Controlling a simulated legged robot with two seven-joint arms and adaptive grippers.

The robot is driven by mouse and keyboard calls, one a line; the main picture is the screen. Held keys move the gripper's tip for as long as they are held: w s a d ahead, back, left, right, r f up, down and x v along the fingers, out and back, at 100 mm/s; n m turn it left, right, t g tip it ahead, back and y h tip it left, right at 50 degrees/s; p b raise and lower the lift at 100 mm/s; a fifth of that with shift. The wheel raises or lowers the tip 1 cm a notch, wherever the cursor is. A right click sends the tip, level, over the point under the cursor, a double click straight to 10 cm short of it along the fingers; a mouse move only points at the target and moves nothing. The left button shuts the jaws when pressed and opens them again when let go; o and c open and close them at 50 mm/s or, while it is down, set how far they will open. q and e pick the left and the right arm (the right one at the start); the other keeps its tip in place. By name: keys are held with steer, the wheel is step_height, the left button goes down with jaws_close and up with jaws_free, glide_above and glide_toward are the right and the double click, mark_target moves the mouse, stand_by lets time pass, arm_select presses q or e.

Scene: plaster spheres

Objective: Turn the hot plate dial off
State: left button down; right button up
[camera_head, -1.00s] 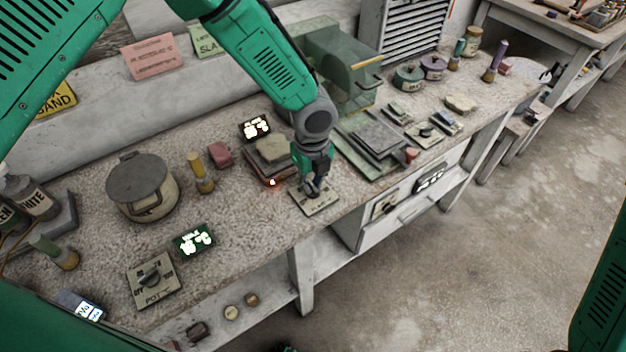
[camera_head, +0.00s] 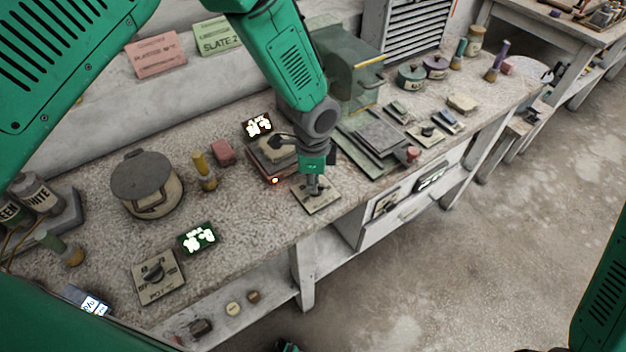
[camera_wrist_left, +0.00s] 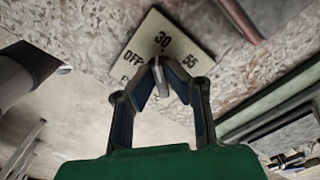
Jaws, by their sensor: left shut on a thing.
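The dial plate (camera_head: 318,198) is a small pale square lying on the bench near its front edge. In the left wrist view the plate (camera_wrist_left: 152,31) shows the marks OFF, 30 and 55. The grey dial knob (camera_wrist_left: 160,76) is between my left fingertips, which hide part of it; its upper end looks roughly toward 30. My left gripper (camera_head: 314,186) points down, shut on the knob, and also shows in the left wrist view (camera_wrist_left: 160,82). The hot plate (camera_head: 268,172) is behind and left of the dial, with a lit orange lamp (camera_head: 275,181).
A lit display (camera_head: 257,126) stands behind the hot plate. A pot (camera_head: 146,186), a second dial plate marked POT (camera_head: 158,278) and a green display (camera_head: 197,238) are on the left.

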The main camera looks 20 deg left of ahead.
arm_select(q)
steer(key=n, duration=0.5)
steer(key=shift+d+n, duration=0.15)
steer(key=shift+n, duration=0.15)
steer(key=n, duration=0.5)
steer(key=shift+d, duration=0.1)
steer(key=shift+r, duration=0.1)
steer(key=c, duration=1.8)
jaws_free()
steer(key=shift+o, duration=0.9)
steer(key=shift+w, duration=0.1)
